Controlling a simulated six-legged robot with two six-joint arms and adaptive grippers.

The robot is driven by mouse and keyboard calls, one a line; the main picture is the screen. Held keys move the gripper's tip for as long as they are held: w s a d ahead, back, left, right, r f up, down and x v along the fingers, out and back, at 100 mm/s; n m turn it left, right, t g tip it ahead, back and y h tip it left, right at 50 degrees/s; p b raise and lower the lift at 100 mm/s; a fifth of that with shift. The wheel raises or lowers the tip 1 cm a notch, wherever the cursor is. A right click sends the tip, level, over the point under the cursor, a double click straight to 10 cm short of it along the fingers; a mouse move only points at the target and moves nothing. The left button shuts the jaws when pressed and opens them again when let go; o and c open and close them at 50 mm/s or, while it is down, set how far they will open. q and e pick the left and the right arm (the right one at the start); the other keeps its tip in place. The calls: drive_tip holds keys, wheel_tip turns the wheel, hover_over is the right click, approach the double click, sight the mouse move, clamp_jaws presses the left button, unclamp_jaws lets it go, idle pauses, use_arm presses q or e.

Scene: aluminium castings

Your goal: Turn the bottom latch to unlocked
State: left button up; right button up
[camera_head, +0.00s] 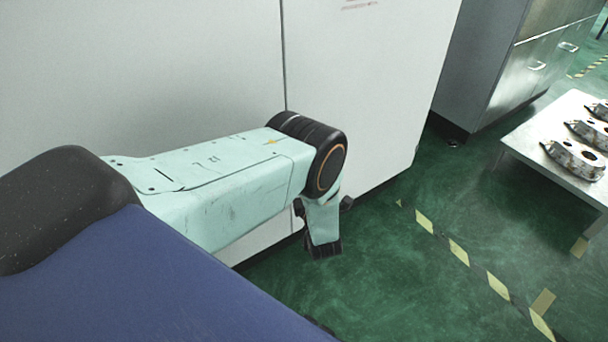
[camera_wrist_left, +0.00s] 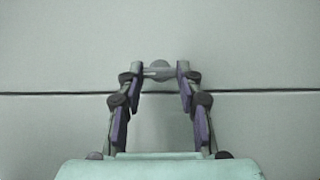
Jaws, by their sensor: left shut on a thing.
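The bottom latch (camera_wrist_left: 159,70) shows in the left wrist view as a small grey round piece with a narrow bar, at a dark seam on the pale cabinet face. My left gripper (camera_wrist_left: 158,76) is shut on the latch, with one finger on each side of the bar. The bar lies across the picture between the fingertips. In the head view my left arm reaches down along the cabinet, and the latch and fingertips are hidden behind it. My right gripper is in neither view.
The white cabinet (camera_head: 370,85) fills the left and middle of the head view, with a vertical seam. A grey metal cabinet (camera_head: 530,70) stands behind it. A low table (camera_head: 540,135) with castings (camera_head: 572,160) is at the right. Green floor (camera_head: 400,270) with striped tape is open between.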

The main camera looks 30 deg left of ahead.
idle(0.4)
use_arm(q)
drive_tip(key=o, duration=1.1)
drive_tip(key=shift+o, duration=0.2)
drive_tip(key=v, duration=1.2)
